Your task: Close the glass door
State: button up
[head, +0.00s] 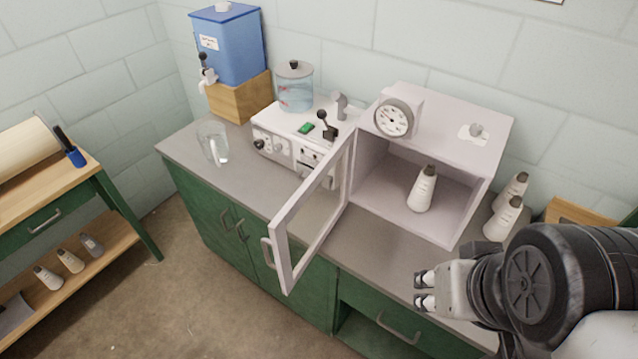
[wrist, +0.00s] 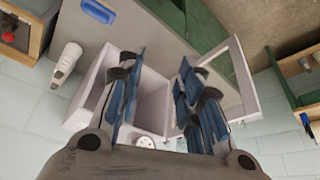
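The glass door (head: 281,228) is a pale framed panel with a clear pane and a grey handle (head: 267,253). It stands wide open, hinged on the left side of the white box (head: 478,150), and sticks out past the counter's front edge. One white bottle (head: 422,190) stands inside the box. My gripper (head: 425,290) is to the right of the door, near the counter's front edge, apart from the door and empty. In the wrist view its blue-padded fingers (wrist: 160,100) are spread, with the box and the open door (wrist: 242,80) beyond them.
Two bottles (head: 503,219) stand right of the box. A white machine (head: 295,135), a glass beaker (head: 213,143) and a blue tank (head: 230,45) on a wooden block are to the left. Green drawers (head: 400,325) lie below the counter (head: 240,185). The floor before the door is clear.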

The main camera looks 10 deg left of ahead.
aim_at(344, 149)
jog(key=i+j+z, duration=0.2)
jog(key=j+z, duration=0.3)
jog(key=j, duration=0.55)
jog(key=j+z, duration=0.45)
jog(key=j, duration=0.65)
jog(key=k+l+u, duration=0.1)
jog(key=u, duration=0.2)
jog(key=k+l+u, duration=0.1)
jog(key=u, duration=0.15)
jog(key=k, duration=0.1)
